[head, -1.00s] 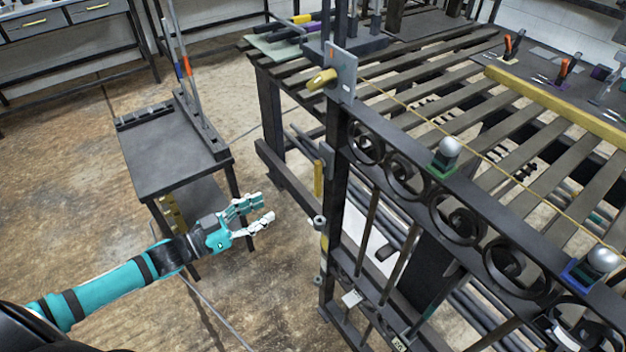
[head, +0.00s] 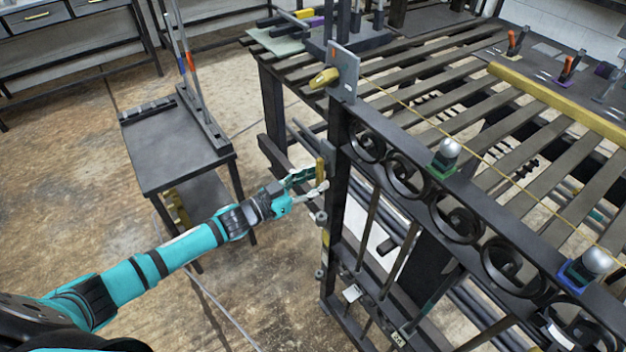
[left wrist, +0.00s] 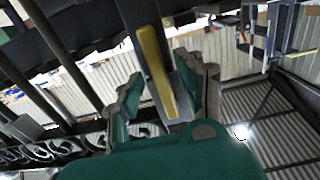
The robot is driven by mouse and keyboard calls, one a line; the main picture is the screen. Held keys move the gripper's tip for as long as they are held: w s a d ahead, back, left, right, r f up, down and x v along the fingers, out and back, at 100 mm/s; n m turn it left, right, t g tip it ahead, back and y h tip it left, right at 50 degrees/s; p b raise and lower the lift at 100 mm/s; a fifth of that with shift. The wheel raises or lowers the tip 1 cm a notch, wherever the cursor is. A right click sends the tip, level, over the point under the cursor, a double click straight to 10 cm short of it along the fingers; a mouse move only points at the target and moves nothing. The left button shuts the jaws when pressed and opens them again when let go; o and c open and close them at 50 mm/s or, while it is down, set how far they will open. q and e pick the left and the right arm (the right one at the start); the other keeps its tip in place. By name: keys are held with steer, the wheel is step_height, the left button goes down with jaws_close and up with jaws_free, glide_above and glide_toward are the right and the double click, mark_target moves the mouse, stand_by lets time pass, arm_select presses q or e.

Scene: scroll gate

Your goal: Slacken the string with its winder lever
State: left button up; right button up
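A yellow lever (head: 320,170) on a grey plate stands upright on the side of the dark gate post. In the left wrist view the lever (left wrist: 156,72) lies between the two finger pads, with gaps visible on both sides. My left gripper (head: 312,179) is open at the lever, its fingers either side of it; I cannot tell whether either touches. A thin yellow string (head: 405,103) runs along the gate top from a grey plate (head: 345,72) with a brass knob (head: 325,77). My right gripper is not in view.
Silver balls on a green base (head: 447,155) and a blue base (head: 594,265) sit on the gate's top rail. A slatted bench (head: 440,62) stands behind. A small dark table (head: 170,155) stands left of the post. Open floor lies at left.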

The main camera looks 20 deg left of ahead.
arm_select(q)
jaws_close()
stand_by(0.6)
steer(key=w+a+r+m+b, duration=0.3)
steer(key=a+r+m, duration=0.1)
steer(key=m, duration=1.4)
steer(key=shift+w+a+r, duration=0.2)
steer(key=shift+r, duration=0.6)
